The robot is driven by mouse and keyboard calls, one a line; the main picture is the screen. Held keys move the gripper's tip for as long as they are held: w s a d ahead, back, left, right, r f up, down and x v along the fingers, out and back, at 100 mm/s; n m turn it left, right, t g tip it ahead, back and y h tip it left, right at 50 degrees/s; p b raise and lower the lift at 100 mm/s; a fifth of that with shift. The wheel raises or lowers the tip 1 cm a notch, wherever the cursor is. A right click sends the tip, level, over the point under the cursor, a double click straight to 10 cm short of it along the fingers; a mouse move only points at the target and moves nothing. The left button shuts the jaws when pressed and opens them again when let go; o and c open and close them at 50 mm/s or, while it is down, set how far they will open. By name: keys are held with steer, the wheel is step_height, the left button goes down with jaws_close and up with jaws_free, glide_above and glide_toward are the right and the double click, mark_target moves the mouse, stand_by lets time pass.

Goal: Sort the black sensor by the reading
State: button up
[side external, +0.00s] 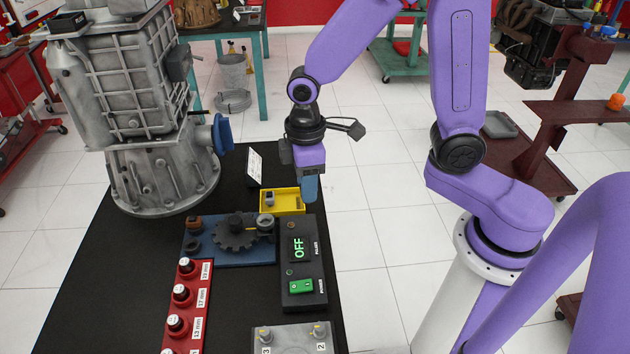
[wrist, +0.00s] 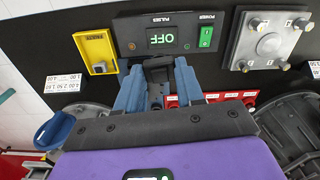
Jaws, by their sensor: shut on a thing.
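My gripper (side external: 309,188) hangs above the black bench near the yellow tray, fingers pointing down. In the wrist view its blue fingers (wrist: 158,90) are shut on a black piece, the black sensor (wrist: 158,68). The fingers hide the sensor in the side view. The black pulse box (side external: 299,262) has a display reading OFF and a green power switch (side external: 301,287). The box also shows beyond the fingertips in the wrist view (wrist: 133,38). A blue fixture (side external: 262,256) with a dark toothed wheel (side external: 236,234) stands left of the box.
The yellow tray (side external: 292,210) holds a small grey piece. A white card (side external: 255,165) stands behind it. A red rack (side external: 203,300) holds several black-topped pieces with millimetre labels. A grey plate (side external: 293,341) lies in front. A large grey engine housing (side external: 150,175) stands at the left.

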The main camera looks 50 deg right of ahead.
steer(key=w+a+f+n, duration=0.2)
steer(key=w+a+n, duration=0.6)
steer(key=w+a, duration=0.3)
steer(key=shift+w+a+f+n, duration=1.05)
steer(key=shift+w+f+n, duration=0.4)
steer(key=shift+w+f, duration=0.5)
steer(key=shift+w+a+f+n, duration=1.1)
steer(key=shift+w+f+n, duration=0.4)
steer(key=shift+f, duration=0.7)
steer(key=shift+w+a+f+n, duration=1.05)
steer(key=shift+w+f+n, duration=0.3)
steer(key=shift+w+f, duration=0.65)
steer(key=shift+s+f, duration=0.1)
steer(key=shift+f, duration=1)
steer(key=o, duration=1.6)
step_height(320, 180, up, 7)
